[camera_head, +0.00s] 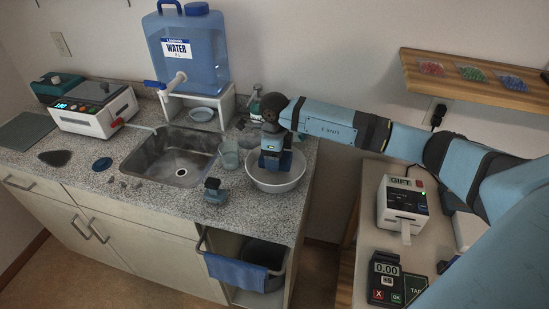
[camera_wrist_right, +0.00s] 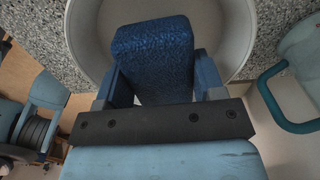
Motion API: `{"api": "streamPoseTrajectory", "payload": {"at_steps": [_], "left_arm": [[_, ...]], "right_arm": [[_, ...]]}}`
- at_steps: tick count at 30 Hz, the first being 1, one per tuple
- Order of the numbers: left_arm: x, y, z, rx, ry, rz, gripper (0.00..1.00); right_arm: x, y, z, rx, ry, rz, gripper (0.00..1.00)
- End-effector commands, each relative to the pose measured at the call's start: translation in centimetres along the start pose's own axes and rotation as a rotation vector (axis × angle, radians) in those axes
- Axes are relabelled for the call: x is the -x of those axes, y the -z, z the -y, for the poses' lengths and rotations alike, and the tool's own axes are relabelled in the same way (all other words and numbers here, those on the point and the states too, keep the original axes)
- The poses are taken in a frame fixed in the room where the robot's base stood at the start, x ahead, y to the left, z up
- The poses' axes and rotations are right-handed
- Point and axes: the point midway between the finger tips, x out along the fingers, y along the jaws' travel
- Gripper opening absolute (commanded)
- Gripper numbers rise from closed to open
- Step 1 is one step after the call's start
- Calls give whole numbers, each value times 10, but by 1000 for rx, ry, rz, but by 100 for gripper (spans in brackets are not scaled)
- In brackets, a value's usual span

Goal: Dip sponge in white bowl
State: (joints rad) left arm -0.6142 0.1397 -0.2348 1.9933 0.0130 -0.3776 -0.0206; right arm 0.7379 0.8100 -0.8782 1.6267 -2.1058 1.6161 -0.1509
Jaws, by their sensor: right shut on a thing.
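The white bowl (camera_head: 262,183) stands on the speckled counter, right of the sink. My right gripper (camera_head: 276,160) points down over the bowl and is shut on a dark blue sponge (camera_head: 286,160). In the right wrist view the sponge (camera_wrist_right: 153,55) sits between the two fingers (camera_wrist_right: 160,85), with the bowl's pale wall (camera_wrist_right: 236,30) around and beyond it. I cannot tell whether the sponge touches the bowl's bottom or any liquid. My left gripper is not in view.
The sink (camera_head: 172,157) and a water jug (camera_head: 188,52) are farther left. A blue cloth (camera_head: 236,271) hangs below. A side table with a printer (camera_head: 404,200) is at right.

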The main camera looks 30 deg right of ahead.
Motion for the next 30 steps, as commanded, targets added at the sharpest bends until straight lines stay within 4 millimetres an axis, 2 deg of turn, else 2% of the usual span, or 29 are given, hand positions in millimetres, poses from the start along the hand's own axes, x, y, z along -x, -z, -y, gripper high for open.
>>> {"api": "streamPoseTrajectory", "payload": {"at_steps": [21, 30], "left_arm": [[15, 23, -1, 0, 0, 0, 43], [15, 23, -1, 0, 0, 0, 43]], "right_arm": [[52, 0, 0, 1, 0, 0, 41], [53, 0, 0, 1, -1, 0, 41]]}}
